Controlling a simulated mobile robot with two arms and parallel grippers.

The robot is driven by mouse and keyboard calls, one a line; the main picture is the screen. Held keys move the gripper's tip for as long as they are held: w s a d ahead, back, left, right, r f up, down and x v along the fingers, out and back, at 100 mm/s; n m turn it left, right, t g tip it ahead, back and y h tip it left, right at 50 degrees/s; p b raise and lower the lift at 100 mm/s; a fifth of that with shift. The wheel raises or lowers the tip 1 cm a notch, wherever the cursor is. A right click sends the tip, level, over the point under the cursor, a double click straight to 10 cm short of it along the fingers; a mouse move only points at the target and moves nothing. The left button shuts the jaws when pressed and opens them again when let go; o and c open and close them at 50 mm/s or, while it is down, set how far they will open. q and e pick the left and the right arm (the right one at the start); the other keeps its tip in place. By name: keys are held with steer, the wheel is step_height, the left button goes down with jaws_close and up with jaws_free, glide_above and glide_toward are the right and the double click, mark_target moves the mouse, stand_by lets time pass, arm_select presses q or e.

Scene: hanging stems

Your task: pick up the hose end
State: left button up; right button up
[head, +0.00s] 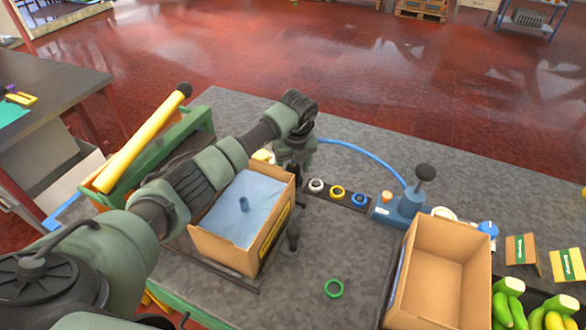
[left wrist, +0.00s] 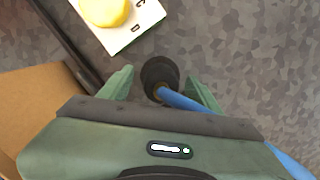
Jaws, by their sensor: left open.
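A blue hose (head: 362,154) curves over the grey tabletop from the blue device (head: 400,205) with a black knob to my left gripper. In the left wrist view the black hose end (left wrist: 160,72) lies between the two green fingers of my left gripper (left wrist: 160,80), with the blue hose (left wrist: 185,100) running off to the lower right. The fingers are open, one on each side of the hose end, with gaps showing. In the head view my gripper (head: 296,158) hides the hose end. My right gripper is not in view.
A cardboard box with a pale blue inside (head: 238,206) stands beside my left arm. A white card with a yellow object (left wrist: 125,25) lies beyond the fingers.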

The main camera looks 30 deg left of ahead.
arm_select(q)
steer(key=shift+w+f, duration=0.1)
steer(key=shift+f, duration=0.6)
jaws_close()
steer(key=shift+r, duration=0.1)
